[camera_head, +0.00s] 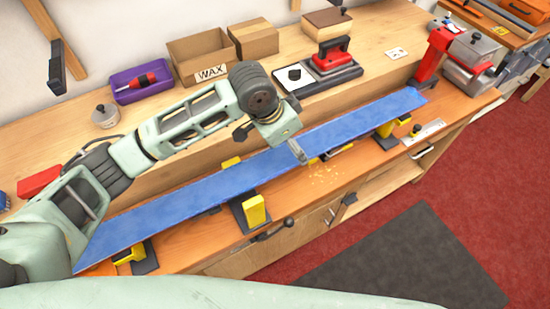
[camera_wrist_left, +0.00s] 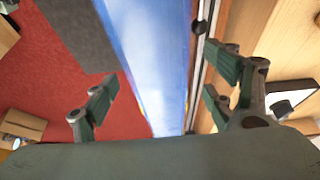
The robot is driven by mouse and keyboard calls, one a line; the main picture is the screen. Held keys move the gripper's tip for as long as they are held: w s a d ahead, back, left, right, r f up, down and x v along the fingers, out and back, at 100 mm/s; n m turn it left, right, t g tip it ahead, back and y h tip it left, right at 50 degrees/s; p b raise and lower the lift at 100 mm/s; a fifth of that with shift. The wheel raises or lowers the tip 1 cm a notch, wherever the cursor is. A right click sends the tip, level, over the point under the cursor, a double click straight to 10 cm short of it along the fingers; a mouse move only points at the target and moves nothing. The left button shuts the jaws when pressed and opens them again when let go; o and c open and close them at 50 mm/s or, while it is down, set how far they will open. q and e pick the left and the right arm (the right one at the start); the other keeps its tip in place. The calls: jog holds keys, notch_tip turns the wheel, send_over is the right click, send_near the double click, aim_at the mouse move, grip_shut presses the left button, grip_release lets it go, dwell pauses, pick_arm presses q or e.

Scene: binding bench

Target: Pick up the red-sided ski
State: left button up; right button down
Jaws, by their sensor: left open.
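One long ski (camera_head: 190,197) with a blue upper face lies across the bench on several black-and-yellow supports. I cannot clearly make out a red side on it. My left gripper (camera_head: 301,152) is at the ski's middle, pointing down; its fingers are small and partly hidden in the head view. In the left wrist view the gripper (camera_wrist_left: 160,97) is open, with one finger to each side of the blue ski (camera_wrist_left: 150,50). Nothing shows clamped between the fingers. My right gripper is not in view.
A yellow support (camera_head: 254,210) stands at the ski's near edge. Behind are a purple tray (camera_head: 126,96), a WAX box (camera_head: 203,58), a red iron (camera_head: 333,55) and a red vise (camera_head: 434,52). A grey mat (camera_head: 400,262) lies on the red floor.

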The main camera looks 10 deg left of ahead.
pick_arm(q)
jog(key=f+p, duration=0.1)
jog(key=d+f, duration=0.1)
jog(key=f, duration=0.1)
jog(key=shift+d+p, duration=0.2)
jog(key=shift+p, duration=0.15)
jog(key=shift+x, duration=1)
jog(key=shift+w, duration=0.15)
jog(key=c, duration=1.3)
jog(key=shift+w+r, duration=0.1)
jog(key=shift+r, duration=0.1)
jog(key=shift+c, duration=0.6)
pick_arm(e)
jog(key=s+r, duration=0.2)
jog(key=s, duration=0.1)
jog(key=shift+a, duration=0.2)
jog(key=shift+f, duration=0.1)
